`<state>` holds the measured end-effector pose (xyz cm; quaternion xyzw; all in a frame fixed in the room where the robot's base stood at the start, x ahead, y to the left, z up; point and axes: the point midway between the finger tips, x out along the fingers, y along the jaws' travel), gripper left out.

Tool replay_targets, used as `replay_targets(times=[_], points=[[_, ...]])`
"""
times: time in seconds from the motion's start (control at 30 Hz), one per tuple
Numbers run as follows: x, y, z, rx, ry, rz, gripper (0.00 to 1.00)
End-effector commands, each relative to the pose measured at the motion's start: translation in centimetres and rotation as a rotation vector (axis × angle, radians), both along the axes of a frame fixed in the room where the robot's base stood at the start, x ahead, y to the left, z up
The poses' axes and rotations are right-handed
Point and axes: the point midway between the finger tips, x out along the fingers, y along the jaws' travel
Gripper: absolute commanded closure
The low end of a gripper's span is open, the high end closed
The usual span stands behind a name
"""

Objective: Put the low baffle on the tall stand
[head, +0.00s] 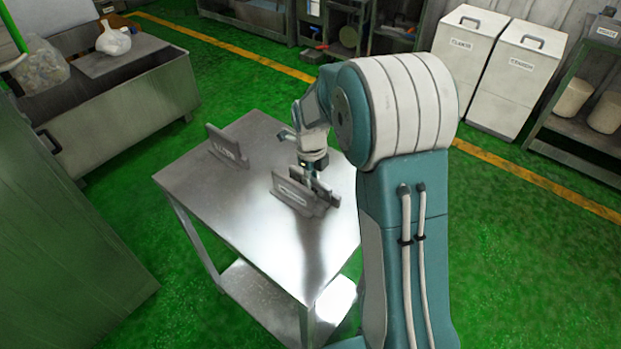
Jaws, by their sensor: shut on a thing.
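My gripper (311,178) is at the right part of a metal table, pointing down and shut on a grey plate-like piece, which I take as the low baffle (325,191). Right beside it, on its near left side, is a grey stand (290,193) with a pale label I cannot read. I cannot tell whether the baffle touches this stand or the table. Another grey upright piece with dark lettering, perhaps the tall stand (228,148), is at the table's far left. Its lettering is too small to read surely. My arm hides some of the table's right side.
The metal table (215,190) is bare between the two grey pieces and towards its near edge. It has a lower shelf (262,290). A green cabinet (60,220) stands at left, a metal trough (120,110) behind it, and white bins (500,70) at back right.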

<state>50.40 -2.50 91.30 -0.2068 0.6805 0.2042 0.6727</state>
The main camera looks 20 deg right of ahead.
Motion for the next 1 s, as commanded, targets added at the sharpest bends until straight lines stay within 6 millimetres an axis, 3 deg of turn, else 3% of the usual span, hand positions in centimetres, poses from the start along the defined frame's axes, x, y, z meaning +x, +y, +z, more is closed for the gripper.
replay_targets(times=[0.33,0.37,0.4,0.43,0.8,1.0], points=[[0.0,0.0,-0.5,0.0,-0.002,-0.001,1.0],[0.0,0.0,-0.5,0.0,-0.001,-0.001,0.62],[0.0,0.0,-0.5,0.0,-0.001,-0.001,0.44],[0.0,0.0,-0.5,0.0,-0.001,-0.001,0.41],[0.0,0.0,-0.3,0.0,-0.002,-0.001,0.41],[0.1,0.0,2.1,0.0,-0.007,-0.001,0.41]])
